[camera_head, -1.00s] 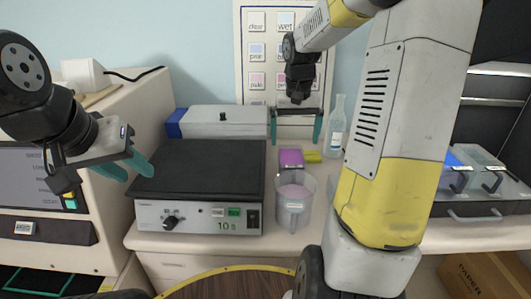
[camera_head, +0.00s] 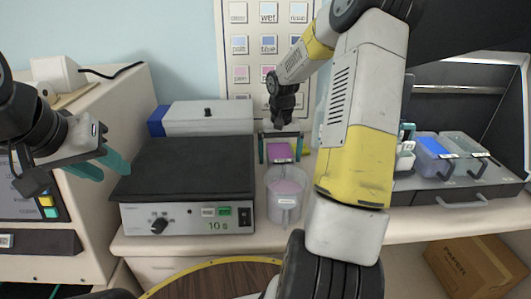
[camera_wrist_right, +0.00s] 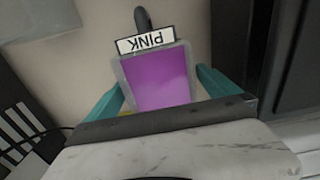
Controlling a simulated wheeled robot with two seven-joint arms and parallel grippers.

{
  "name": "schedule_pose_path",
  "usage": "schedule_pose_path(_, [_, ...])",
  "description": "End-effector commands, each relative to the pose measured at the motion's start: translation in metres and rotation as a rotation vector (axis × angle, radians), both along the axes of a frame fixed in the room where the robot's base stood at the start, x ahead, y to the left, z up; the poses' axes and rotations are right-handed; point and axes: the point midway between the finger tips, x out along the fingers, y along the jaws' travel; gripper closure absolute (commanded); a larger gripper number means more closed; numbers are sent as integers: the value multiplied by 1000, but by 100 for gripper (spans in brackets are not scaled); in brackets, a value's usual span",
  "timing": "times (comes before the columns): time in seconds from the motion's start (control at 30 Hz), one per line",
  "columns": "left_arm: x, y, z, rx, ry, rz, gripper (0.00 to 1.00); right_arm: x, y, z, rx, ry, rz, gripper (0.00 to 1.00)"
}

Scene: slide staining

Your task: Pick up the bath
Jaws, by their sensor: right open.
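The bath (camera_head: 281,153) is a small clear tub of purple-pink stain on the bench, right of the hotplate. In the right wrist view the bath (camera_wrist_right: 158,78) has a label reading PINK and a dark handle. My right gripper (camera_head: 280,158) is open, with one teal finger on each side of the bath. In the wrist view, the right gripper's fingers (camera_wrist_right: 160,95) look slightly apart from its walls. My left gripper (camera_head: 101,166) is open and empty at the left, in front of the white machine.
A hotplate (camera_head: 187,214) stands left of the bath. A clear jug (camera_head: 286,213) of pink liquid stands just in front of it. A blue bath (camera_head: 435,149) and a grey bath (camera_head: 463,145) sit on a dark tray at the right. A carton (camera_head: 476,262) is lower right.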

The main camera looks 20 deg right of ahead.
Motion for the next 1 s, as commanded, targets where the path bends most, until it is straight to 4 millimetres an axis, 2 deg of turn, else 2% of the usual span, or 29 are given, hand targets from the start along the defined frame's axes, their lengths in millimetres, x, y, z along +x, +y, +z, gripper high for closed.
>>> schedule_pose_path(0.2, [0,0,0,0,0,0,64,0,0,-1,0,-1,0,0])
schedule_pose_path(0.23, [0,0,0,0,0,0,64,0,0,-1,0,-1,0,4])
schedule_pose_path(0.7, [0,0,0,0,0,0,64,0,0,0,0,-1,0,95])
schedule_pose_path(1.0, [0,0,0,0,0,0,64,1,0,6,-2,-5,1,95])
